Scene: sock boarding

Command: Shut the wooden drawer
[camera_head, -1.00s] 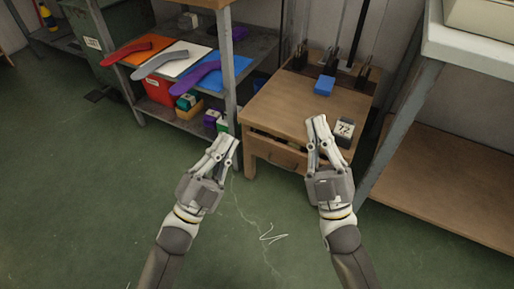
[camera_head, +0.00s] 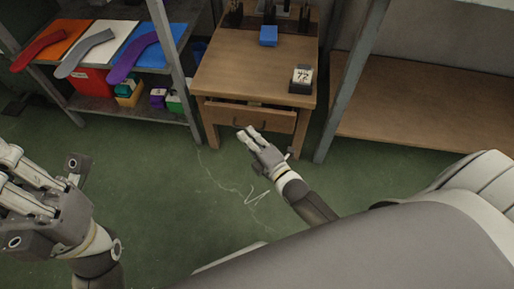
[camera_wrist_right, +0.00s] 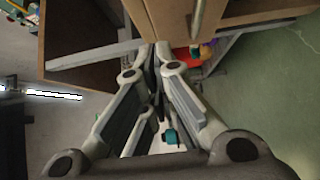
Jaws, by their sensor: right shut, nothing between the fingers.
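The wooden drawer (camera_head: 240,114) is in the front of a wooden table (camera_head: 225,75). A dark gap shows above its front panel in the head view, so it stands a little out. My right gripper (camera_head: 249,132) is shut and empty, with its fingertips just in front of the drawer front near the dark handle; I cannot tell whether they touch. The right wrist view shows its closed fingers (camera_wrist_right: 155,55) beside a wooden panel and a metal bar (camera_wrist_right: 198,18). My left gripper (camera_head: 10,172) is at the left edge, far from the drawer, its tips partly cut off.
A blue block (camera_head: 268,36) and a black-and-white numbered block (camera_head: 301,79) sit on the tabletop. A metal shelf with sock-shaped boards (camera_head: 95,52) stands left, another shelf (camera_head: 410,105) right.

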